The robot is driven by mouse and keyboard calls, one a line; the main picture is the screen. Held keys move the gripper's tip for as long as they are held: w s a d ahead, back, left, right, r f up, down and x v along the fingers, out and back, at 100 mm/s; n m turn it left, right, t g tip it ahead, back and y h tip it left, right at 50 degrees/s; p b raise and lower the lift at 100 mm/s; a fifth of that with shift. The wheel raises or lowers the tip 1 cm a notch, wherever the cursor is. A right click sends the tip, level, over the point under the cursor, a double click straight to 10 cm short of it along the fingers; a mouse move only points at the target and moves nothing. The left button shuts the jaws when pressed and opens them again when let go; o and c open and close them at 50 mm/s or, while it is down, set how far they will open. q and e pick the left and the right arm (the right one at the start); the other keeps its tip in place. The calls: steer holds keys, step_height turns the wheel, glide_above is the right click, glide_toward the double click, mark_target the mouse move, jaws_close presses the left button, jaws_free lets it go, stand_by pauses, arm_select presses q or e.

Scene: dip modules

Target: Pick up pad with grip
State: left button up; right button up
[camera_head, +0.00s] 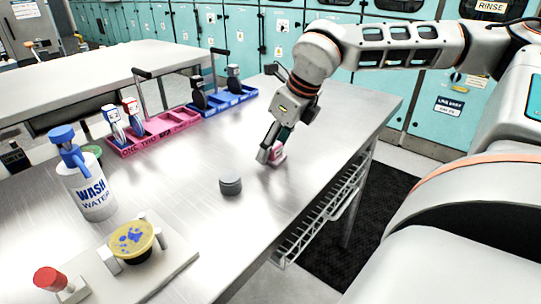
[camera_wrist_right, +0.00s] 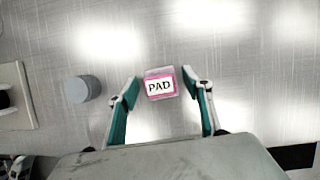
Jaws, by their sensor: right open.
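The pad (camera_wrist_right: 160,86) is a small block with a pink border and a white label reading PAD. In the right wrist view it lies between the two fingers of my right gripper (camera_wrist_right: 160,90), with a small gap showing on each side. In the head view the pad (camera_head: 278,154) sits on the metal table at the tips of my right gripper (camera_head: 271,152), which partly hides it. My right gripper is open and points down at the pad. My left gripper is not in view.
A grey cylinder (camera_head: 230,186) stands near the pad. A pink tray (camera_head: 155,137) and a blue tray (camera_head: 222,103) hold several items behind. A wash bottle (camera_head: 90,185) and a plate with a yellow pot (camera_head: 131,240) are at left. The table edge is close at right.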

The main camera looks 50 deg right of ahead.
steer(key=shift+c, duration=0.4)
steer(key=c, duration=1.1)
steer(key=shift+r, duration=0.1)
step_height(320, 180, up, 20)
steer(key=p, duration=0.1)
steer(key=shift+p, duration=0.35)
steer(key=shift+o, duration=1.1)
steer(key=shift+c, duration=0.5)
